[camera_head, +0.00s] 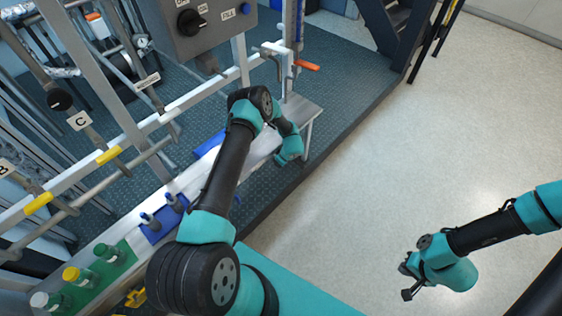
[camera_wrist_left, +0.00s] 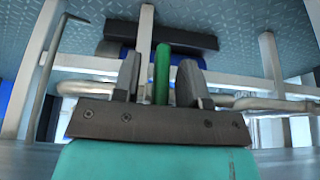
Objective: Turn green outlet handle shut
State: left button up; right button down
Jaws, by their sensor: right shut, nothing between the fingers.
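The green outlet handle (camera_wrist_left: 162,75) shows in the left wrist view as an upright green bar. My left gripper (camera_wrist_left: 160,62) is open, with one finger on each side of the green handle in that view. Gaps show between the handle and both fingers; I cannot tell how deep the handle sits between them. In the head view my left arm reaches to the bench by the pipe frame, and its wrist hides the fingers and the green handle. My right gripper (camera_head: 407,281) is shut and empty above the open floor on the right.
An orange handle (camera_head: 307,65) sticks out near the upright gauge. Capped bottles (camera_head: 104,253) and a blue holder (camera_head: 165,219) stand on the bench left of my left arm. A control box (camera_head: 205,20) hangs above. The pale floor (camera_head: 370,180) is clear.

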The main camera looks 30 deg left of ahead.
pick_arm(q)
jog(key=shift+s+d+n+t+h, duration=0.1)
jog(key=shift+n+t+h, duration=0.4)
jog(key=shift+t, duration=1.5)
